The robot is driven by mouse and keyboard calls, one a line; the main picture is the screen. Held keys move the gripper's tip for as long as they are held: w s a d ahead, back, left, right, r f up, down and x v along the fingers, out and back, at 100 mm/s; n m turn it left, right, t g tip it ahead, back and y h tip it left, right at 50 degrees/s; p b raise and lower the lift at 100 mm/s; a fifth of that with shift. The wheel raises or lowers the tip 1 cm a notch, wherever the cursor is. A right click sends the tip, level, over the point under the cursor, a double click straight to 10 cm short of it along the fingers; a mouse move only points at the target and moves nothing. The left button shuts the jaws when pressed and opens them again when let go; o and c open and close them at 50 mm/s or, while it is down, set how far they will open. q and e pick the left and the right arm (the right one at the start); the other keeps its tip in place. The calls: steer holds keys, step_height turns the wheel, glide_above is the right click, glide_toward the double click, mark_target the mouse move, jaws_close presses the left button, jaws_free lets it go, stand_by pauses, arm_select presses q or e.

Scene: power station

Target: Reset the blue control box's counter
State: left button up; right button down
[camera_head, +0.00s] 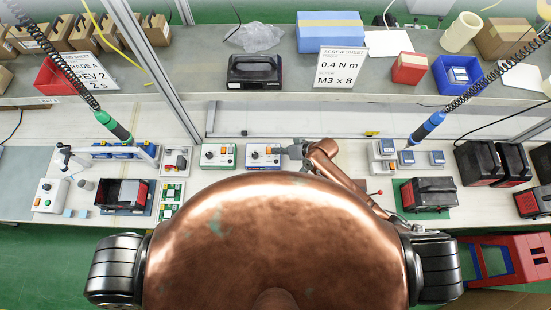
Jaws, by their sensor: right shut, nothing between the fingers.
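The blue control box (262,162) is a small white-faced box with a blue base on the workbench, just beyond my copper body. Its top carries a dark knob and small coloured buttons, too small to read. My right gripper (287,151) is shut and empty. It reaches in from the right, and its tips are at or just beside the box's right edge; I cannot tell whether they touch. My left gripper is not in view.
A similar green-based box (218,156) stands just left of the blue one. A white button box (50,195) is at far left. Green (118,131) and blue (428,127) screwdrivers hang on coiled cords. The bench right of my gripper holds small blue-grey units (384,149).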

steer(key=b, duration=0.8)
glide_above(276, 161)
steer(key=f, duration=0.7)
steer(key=shift+s+d+f, duration=0.1)
steer(key=shift+d+f, duration=0.25)
steer(key=shift+d, duration=0.05)
steer(key=shift+f, duration=0.6)
steer(key=shift+f, duration=0.1)
steer(key=shift+f, duration=0.3)
